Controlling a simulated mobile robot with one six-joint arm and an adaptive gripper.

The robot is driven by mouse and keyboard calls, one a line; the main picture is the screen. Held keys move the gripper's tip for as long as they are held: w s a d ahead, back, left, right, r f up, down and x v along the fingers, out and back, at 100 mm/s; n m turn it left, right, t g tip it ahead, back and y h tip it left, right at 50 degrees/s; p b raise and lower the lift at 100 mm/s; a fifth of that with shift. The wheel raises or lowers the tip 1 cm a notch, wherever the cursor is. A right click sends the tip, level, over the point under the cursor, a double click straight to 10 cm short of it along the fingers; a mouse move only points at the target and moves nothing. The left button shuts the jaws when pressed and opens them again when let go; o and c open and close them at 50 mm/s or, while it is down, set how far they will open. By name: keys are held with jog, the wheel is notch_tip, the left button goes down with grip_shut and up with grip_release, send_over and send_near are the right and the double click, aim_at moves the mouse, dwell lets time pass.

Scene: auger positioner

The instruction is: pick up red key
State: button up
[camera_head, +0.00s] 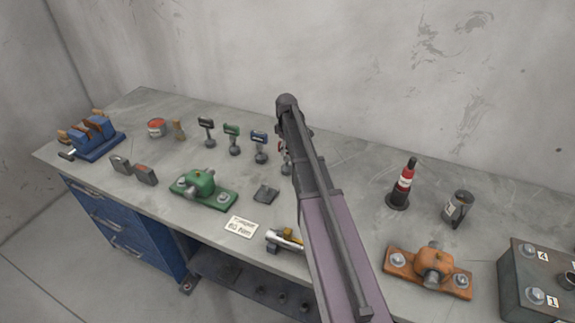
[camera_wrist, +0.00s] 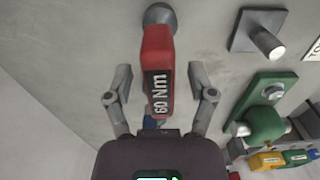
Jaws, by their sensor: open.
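The red key (camera_wrist: 157,62) has a red handle with a white-on-black "60 Nm" label and a round grey end, in the wrist view. My gripper (camera_wrist: 160,76) is open, with one finger on each side of the red handle. Gaps show between both fingers and the handle, so it is not gripped. In the head view my arm covers most of the red key; only a small red part (camera_head: 281,146) shows at its left edge. My fingers cannot be made out there.
Black (camera_head: 206,123), green (camera_head: 232,130) and blue (camera_head: 259,136) keys stand in a row left of my arm on the grey bench (camera_head: 330,146). A green clamp block (camera_head: 203,184) is nearer the front. A red-and-black bottle (camera_head: 404,182) and a mug (camera_head: 458,208) stand to the right.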

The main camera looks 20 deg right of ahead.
jog(key=shift+f, duration=0.4)
dwell(0.3)
grip_shut()
